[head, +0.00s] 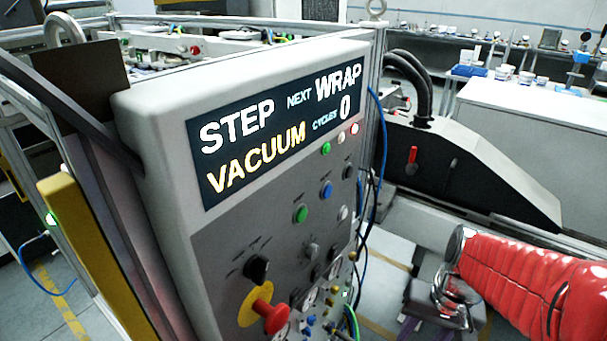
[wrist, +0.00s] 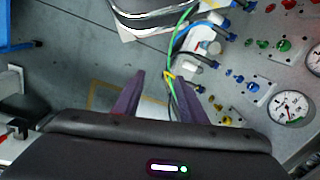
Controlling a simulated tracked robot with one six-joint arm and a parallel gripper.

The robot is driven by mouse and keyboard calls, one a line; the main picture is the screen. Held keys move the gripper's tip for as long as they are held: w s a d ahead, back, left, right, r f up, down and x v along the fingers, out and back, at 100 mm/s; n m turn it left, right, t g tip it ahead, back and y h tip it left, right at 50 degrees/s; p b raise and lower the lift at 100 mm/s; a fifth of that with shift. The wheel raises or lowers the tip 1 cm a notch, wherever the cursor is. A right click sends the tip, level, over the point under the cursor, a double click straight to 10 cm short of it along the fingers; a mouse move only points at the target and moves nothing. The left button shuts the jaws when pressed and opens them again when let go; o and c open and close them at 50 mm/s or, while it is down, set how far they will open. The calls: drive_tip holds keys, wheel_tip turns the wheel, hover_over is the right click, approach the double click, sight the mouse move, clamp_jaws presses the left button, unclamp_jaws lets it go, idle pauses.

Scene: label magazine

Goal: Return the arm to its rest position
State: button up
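My arm, in a red sleeve (head: 530,280), reaches in from the lower right of the head view. My gripper (head: 438,330) is low, to the right of the control panel, and its fingertips are cut off by the bottom edge. In the wrist view my gripper (wrist: 156,80) shows two purple fingers standing apart with nothing held between them. Green and yellow cables pass close to the right fingertip; I cannot tell whether they touch it.
The control panel (head: 190,90) reads STEP VACUUM, NEXT WRAP, CYCLES 0. A red knob (head: 270,316) sticks out low on it. In the wrist view a gauge (wrist: 289,107), fittings and a blue connector (wrist: 190,68) lie to the right. A black machine (head: 470,165) stands behind my arm.

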drive_tip(key=s+a+r+n+t+h, duration=0.1)
drive_tip(key=a+r+n+t, duration=0.3)
drive_tip(key=r, duration=0.8)
drive_tip(key=shift+s+a+r+t, duration=0.4)
drive_tip(key=shift+a+t, duration=0.3)
drive_tip(key=shift+a, duration=0.55)
